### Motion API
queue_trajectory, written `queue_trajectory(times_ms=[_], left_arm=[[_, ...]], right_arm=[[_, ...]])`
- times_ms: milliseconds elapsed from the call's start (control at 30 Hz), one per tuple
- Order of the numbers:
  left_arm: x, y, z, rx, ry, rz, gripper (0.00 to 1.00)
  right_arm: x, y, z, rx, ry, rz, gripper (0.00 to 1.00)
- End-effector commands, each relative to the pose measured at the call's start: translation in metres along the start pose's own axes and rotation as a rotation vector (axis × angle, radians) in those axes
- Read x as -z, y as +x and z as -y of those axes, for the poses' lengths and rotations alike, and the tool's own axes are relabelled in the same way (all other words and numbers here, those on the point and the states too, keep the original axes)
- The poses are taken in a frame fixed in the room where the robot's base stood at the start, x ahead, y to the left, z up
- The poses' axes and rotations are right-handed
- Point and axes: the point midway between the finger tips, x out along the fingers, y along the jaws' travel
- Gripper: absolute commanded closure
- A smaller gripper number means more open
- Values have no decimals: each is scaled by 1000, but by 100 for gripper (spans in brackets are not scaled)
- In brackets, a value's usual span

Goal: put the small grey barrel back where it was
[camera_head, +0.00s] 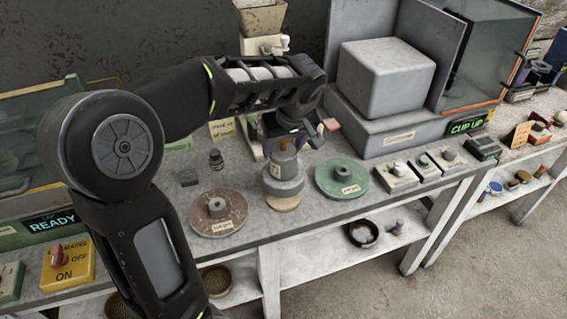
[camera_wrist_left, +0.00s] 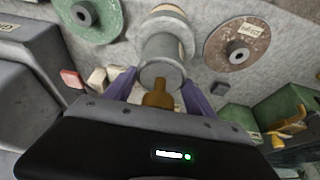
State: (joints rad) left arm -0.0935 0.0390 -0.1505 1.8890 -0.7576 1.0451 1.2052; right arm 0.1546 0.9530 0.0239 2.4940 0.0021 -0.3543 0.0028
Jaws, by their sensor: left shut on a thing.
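The small grey barrel (camera_head: 284,168) stands upright between two round plates. Below it are a wider grey collar and a pale wooden disc (camera_head: 284,203), in line with it. In the left wrist view the barrel (camera_wrist_left: 163,48) shows its round end toward me. A brown knob-like piece (camera_wrist_left: 158,97) lies between the barrel and my palm; I cannot tell if it is part of the barrel. My left gripper (camera_head: 286,138) comes down from above, its purple fingers (camera_wrist_left: 160,86) on either side at the barrel's upper end, shut on it. My right gripper is not in view.
A rust-brown plate (camera_head: 232,222) lies left of the barrel and a green plate (camera_head: 327,186) lies right, both close. A small dark bottle (camera_head: 216,159) stands behind left. Several small switch boxes (camera_head: 397,178) and a big grey block (camera_head: 385,80) stand to the right.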

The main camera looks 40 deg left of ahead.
Motion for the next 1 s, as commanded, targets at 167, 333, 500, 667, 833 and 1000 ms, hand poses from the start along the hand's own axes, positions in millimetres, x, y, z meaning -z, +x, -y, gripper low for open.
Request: queue_trajectory(times_ms=[167,333,500,667,833,1000], left_arm=[[-3,9,-1,-3,-1,-3,100],[-3,9,-1,-3,-1,-3,100],[-6,17,0,0,0,-2,100],[-15,37,0,0,1,-1,100],[-17,44,-1,-3,0,-3,100],[-17,44,-1,-3,0,-3,100]], right_arm=[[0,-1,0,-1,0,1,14],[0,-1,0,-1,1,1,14],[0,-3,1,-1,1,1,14],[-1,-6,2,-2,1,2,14],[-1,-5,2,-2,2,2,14],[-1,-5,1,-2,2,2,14]])
